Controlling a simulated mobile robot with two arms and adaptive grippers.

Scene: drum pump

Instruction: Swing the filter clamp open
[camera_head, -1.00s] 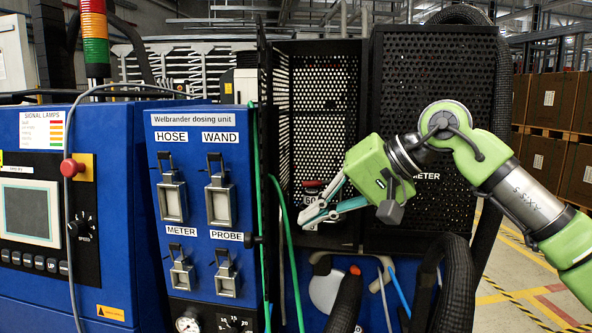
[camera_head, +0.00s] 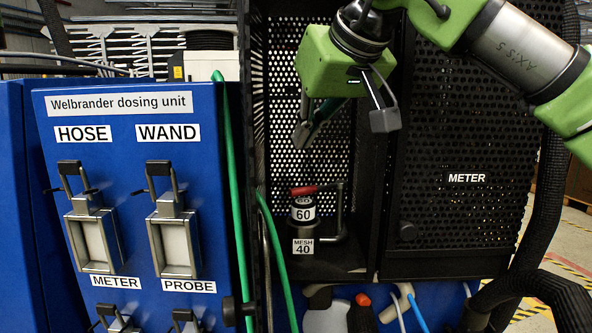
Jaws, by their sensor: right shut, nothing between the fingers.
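The filter stack (camera_head: 303,222), with labels "60" and "MESH 40", stands upright inside the open black perforated cabinet in the head view. A clamp with a red handle (camera_head: 304,190) lies across its top, and a dark bent rod (camera_head: 338,210) runs down on its right side. I cannot tell from this view whether the clamp is latched. My right gripper (camera_head: 303,138) is above the red handle, pointing down, shut and empty, clear of the clamp. Its fingers are partly hidden by its own green body. My left gripper is not in view.
The perforated door marked METER (camera_head: 467,178) stands right of the cabinet opening. A green hose (camera_head: 283,265) runs along the left edge. The blue panel (camera_head: 120,240) with HOSE and WAND latches is at left. A thick black hose (camera_head: 550,200) hangs at far right.

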